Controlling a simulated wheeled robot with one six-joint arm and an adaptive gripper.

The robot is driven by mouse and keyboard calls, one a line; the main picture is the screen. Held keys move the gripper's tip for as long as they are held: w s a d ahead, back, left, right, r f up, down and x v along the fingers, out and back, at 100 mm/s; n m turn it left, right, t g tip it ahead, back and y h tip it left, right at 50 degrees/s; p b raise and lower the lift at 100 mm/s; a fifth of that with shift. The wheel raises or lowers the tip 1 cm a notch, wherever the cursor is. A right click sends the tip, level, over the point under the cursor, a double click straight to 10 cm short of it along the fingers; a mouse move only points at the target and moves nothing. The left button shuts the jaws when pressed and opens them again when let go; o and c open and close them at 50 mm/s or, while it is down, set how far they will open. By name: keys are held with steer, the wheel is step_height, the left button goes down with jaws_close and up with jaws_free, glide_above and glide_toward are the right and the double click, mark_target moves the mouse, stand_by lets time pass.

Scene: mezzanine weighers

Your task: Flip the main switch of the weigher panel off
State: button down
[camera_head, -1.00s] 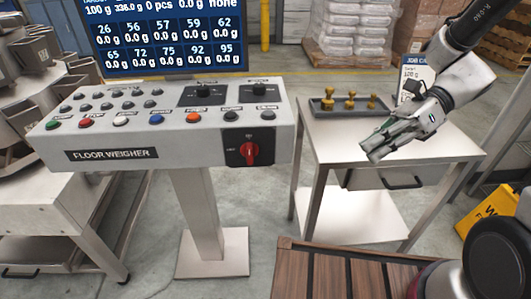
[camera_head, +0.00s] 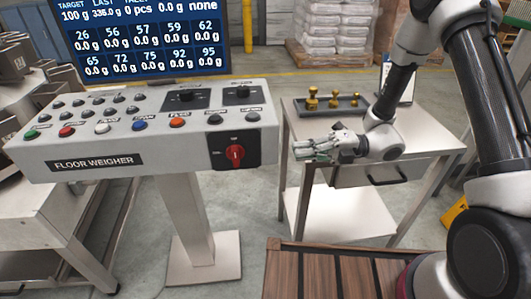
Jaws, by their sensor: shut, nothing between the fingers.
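The weigher panel (camera_head: 130,165) is a light grey slanted console on a pedestal, labelled FLOOR WEIGHER. Its main switch (camera_head: 235,155) is a red rotary knob on a black plate at the right end of the front face. The knob's handle looks upright; the small lettering around it is too fine to read. My gripper (camera_head: 294,151) is shut and empty, pointing left. It is to the right of the red switch and apart from it in the picture, in front of the steel side table.
Push buttons (camera_head: 140,125) and two black dials (camera_head: 184,95) sit on the panel top. The side table (camera_head: 430,140) carries a tray (camera_head: 350,113) of brass weights and a card. A wooden slatted surface (camera_head: 340,275) lies in front. A display (camera_head: 150,40) stands behind.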

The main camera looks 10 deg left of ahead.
mark_target(236, 156)
steer(key=x, duration=1.3)
steer(key=shift+s+a, duration=0.15)
steer(key=shift+a, duration=0.15)
steer(key=shift+a+r+h, duration=0.15)
steer(key=shift+r+h, duration=0.15)
steer(key=shift+h, duration=0.4)
